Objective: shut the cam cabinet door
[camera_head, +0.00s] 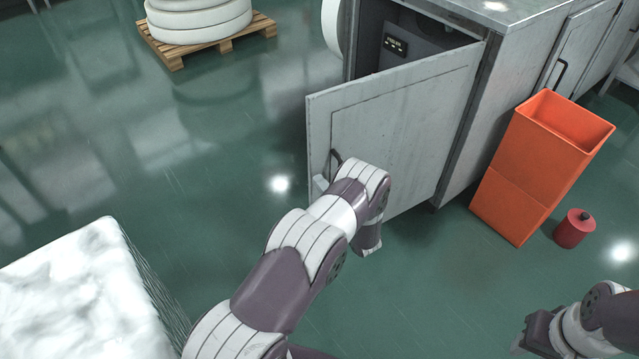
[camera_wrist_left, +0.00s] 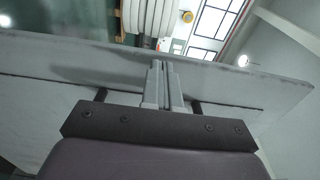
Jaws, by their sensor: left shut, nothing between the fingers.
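The grey cam cabinet door (camera_head: 400,125) stands open, swung out from the grey cabinet (camera_head: 480,110), with the dark interior showing above it. Its dark handle (camera_head: 335,160) is near the door's free edge, partly hidden by my left arm. My left gripper (camera_head: 320,184) is at the door's outer face by the handle. In the left wrist view its fingers (camera_wrist_left: 165,85) are shut and empty, pointing towards the door panel (camera_wrist_left: 240,90); dark handle parts show on both sides. Whether they touch it I cannot tell. My right gripper (camera_head: 530,335) is low at the right, away from the door; its jaw opening is unclear.
An orange bin (camera_head: 540,165) and a red canister (camera_head: 574,228) stand right of the door. A wooden pallet (camera_head: 205,45) with white rolls is at the back left. A white-topped stack (camera_head: 75,280) is at the front left. Green floor left of the door is clear.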

